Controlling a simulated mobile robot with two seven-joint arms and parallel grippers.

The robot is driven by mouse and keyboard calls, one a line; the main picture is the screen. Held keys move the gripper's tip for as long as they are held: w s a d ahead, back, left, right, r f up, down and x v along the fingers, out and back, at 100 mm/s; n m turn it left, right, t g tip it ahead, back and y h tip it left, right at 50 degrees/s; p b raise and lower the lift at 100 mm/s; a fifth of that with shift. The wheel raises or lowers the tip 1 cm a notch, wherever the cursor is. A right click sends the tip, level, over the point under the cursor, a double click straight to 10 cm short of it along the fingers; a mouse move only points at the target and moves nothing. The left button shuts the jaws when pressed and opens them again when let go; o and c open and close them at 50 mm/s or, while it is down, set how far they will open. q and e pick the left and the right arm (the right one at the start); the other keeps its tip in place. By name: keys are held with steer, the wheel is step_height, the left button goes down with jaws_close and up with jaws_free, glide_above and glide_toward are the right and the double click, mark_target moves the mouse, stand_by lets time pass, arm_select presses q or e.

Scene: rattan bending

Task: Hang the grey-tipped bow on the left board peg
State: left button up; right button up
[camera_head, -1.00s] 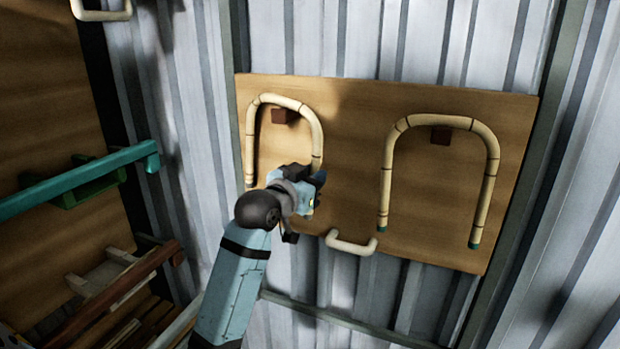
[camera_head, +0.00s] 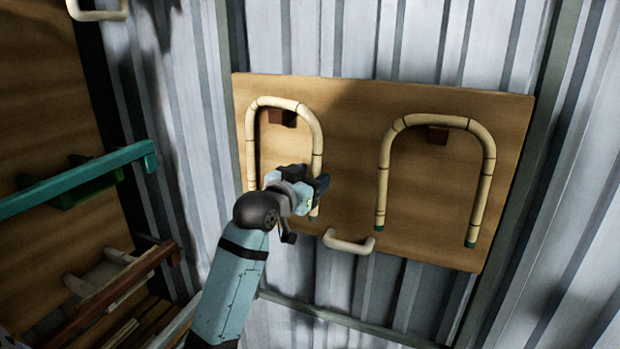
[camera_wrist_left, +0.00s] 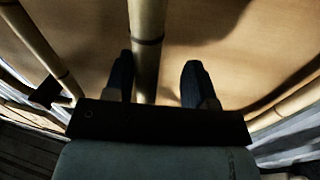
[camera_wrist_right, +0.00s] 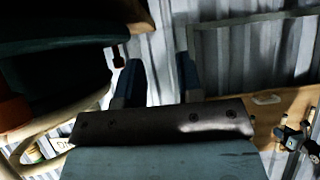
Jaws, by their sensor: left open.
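The grey-tipped bow (camera_head: 318,140), a pale segmented rattan arch, is on the left of the wooden board. Its top passes over the brown left board peg (camera_head: 282,117); whether it touches the peg is unclear. My left gripper (camera_head: 318,188) is at its right leg, partly covering it, and a greyish tip (camera_head: 313,217) shows just below. In the left wrist view a rattan leg (camera_wrist_left: 147,45) runs between the spread fingers of my left gripper (camera_wrist_left: 158,80), with a gap on the right. My right gripper (camera_wrist_right: 158,80) is open and empty in the right wrist view.
A similar bow with green tips (camera_head: 485,185) hangs over the right peg (camera_head: 437,135) of the board (camera_head: 350,175). A pale handle (camera_head: 349,243) sits at the board's lower edge. A teal bar (camera_head: 80,182) and shelves stand at the left. Corrugated metal wall lies behind.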

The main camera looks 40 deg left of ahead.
arm_select(q)
steer(key=shift+s, duration=0.1)
steer(key=s+p, duration=0.4)
steer(key=s, duration=0.9)
steer(key=shift+s+d, duration=0.15)
steer(key=shift+s, duration=0.15)
